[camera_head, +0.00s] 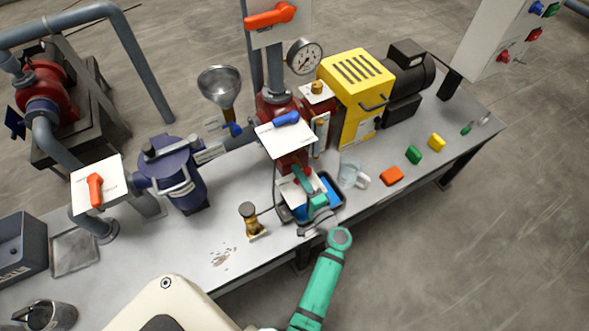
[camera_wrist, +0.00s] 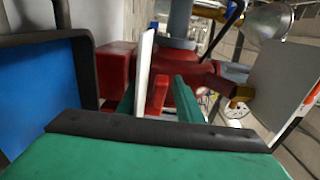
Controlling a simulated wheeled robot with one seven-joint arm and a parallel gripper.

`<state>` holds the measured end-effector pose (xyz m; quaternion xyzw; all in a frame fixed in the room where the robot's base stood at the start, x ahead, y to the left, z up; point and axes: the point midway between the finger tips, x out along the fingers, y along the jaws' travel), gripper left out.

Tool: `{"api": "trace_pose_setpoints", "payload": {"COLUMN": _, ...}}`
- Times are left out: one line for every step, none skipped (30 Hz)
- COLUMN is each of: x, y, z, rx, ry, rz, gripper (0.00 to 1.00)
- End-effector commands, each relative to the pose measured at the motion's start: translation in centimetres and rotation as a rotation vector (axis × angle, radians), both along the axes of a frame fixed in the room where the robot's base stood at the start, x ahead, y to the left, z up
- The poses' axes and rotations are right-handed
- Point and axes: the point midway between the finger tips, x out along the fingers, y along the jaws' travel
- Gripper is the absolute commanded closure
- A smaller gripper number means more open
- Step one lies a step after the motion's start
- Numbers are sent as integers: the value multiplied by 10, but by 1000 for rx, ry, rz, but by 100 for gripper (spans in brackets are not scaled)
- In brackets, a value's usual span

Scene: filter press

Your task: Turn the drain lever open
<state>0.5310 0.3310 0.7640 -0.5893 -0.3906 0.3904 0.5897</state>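A red lever (camera_wrist: 158,92) shows between my fingers in the wrist view, beside a white plate (camera_wrist: 146,70) seen edge-on. It looks like the drain lever. In the head view a white plate (camera_head: 287,190) stands below the red valve body, over the blue-lined tray (camera_head: 331,188); my gripper hides the lever there. My gripper (camera_head: 303,182) is at this plate, over the tray. In the wrist view its green fingers (camera_wrist: 158,101) are apart, one on each side of the lever, with a gap visible on the right. I cannot tell whether the left finger touches anything.
A blue lever (camera_head: 286,118) on a white plate and an orange lever (camera_head: 270,16) are above. Another orange lever (camera_head: 95,190) is at left. A small brass piece (camera_head: 250,219) stands left of the tray; a clear mug (camera_head: 350,173) stands right. The bench front is mostly clear.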

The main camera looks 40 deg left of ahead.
Motion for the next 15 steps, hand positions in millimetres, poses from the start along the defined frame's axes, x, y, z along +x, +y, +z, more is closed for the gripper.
{"api": "trace_pose_setpoints", "payload": {"x": 3, "y": 7, "z": 1, "rx": 0, "ry": -1, "rz": 1, "gripper": 67}}
{"api": "trace_pose_setpoints", "payload": {"x": 5, "y": 11, "z": 0, "rx": 0, "ry": -1, "rz": 0, "gripper": 67}}
{"api": "trace_pose_setpoints", "payload": {"x": 7, "y": 15, "z": 0, "rx": 0, "ry": -1, "rz": 0, "gripper": 67}}
{"api": "trace_pose_setpoints", "payload": {"x": 8, "y": 17, "z": 0, "rx": 0, "ry": -1, "rz": -1, "gripper": 67}}
{"api": "trace_pose_setpoints", "payload": {"x": 10, "y": 19, "z": 0, "rx": 0, "ry": -1, "rz": -3, "gripper": 67}}
{"api": "trace_pose_setpoints", "payload": {"x": 11, "y": 21, "z": 0, "rx": 0, "ry": -1, "rz": -4, "gripper": 67}}
{"api": "trace_pose_setpoints", "payload": {"x": 12, "y": 23, "z": 0, "rx": 0, "ry": -1, "rz": -4, "gripper": 67}}
{"api": "trace_pose_setpoints", "payload": {"x": 13, "y": 24, "z": 0, "rx": 0, "ry": -1, "rz": -4, "gripper": 67}}
{"api": "trace_pose_setpoints", "payload": {"x": 13, "y": 26, "z": 0, "rx": 0, "ry": -1, "rz": -4, "gripper": 67}}
{"api": "trace_pose_setpoints", "payload": {"x": 13, "y": 26, "z": 0, "rx": 0, "ry": -1, "rz": -4, "gripper": 67}}
{"api": "trace_pose_setpoints", "payload": {"x": 14, "y": 27, "z": 0, "rx": 0, "ry": -1, "rz": -4, "gripper": 67}}
{"api": "trace_pose_setpoints", "payload": {"x": 14, "y": 27, "z": 0, "rx": -1, "ry": -1, "rz": -4, "gripper": 67}}
{"api": "trace_pose_setpoints", "payload": {"x": 14, "y": 27, "z": 0, "rx": -1, "ry": 0, "rz": -5, "gripper": 67}}
{"api": "trace_pose_setpoints", "payload": {"x": 14, "y": 27, "z": 0, "rx": -1, "ry": 0, "rz": -5, "gripper": 67}}
{"api": "trace_pose_setpoints", "payload": {"x": 14, "y": 27, "z": 0, "rx": -1, "ry": 0, "rz": -5, "gripper": 67}}
